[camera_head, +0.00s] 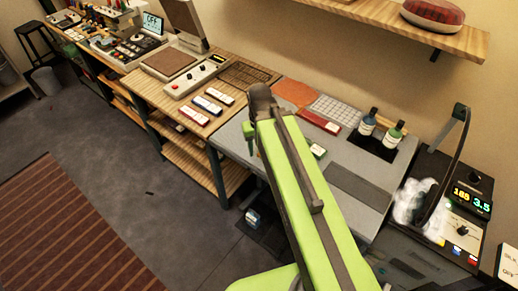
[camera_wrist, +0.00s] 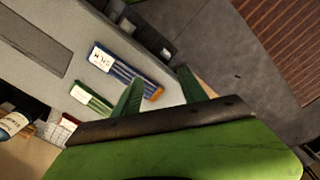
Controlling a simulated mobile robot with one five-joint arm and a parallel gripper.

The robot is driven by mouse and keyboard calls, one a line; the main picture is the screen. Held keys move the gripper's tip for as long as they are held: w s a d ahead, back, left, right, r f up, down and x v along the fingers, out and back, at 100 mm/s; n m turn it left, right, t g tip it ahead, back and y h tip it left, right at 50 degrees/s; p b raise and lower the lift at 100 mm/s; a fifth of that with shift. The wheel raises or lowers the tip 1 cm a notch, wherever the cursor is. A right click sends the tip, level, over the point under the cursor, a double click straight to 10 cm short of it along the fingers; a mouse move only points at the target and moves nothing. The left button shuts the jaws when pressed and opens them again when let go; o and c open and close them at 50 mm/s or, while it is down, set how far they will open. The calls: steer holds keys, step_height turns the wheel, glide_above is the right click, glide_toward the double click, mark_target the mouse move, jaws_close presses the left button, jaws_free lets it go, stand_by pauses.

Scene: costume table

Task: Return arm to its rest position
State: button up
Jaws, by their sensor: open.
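My green arm reaches up the middle of the head view from the bottom edge, over the grey table (camera_head: 232,140). My gripper (camera_head: 249,140) is a small green shape near that table's left part, mostly hidden by the arm. In the wrist view my gripper (camera_wrist: 160,76) shows two green fingers spread apart, with nothing held between them. A blue packet with an orange end (camera_wrist: 125,72) lies on the grey surface just left of the fingers. A green packet (camera_wrist: 91,99) lies beside it, farther left.
Two dark bottles (camera_head: 380,132) stand on a black mat at the grey table's back. A red case (camera_head: 318,121) lies left of them. At right are a curved dark stand (camera_head: 457,150) and a display unit (camera_head: 470,201). Open floor (camera_head: 110,150) lies at left.

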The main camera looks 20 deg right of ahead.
steer(key=shift+a, duration=0.75)
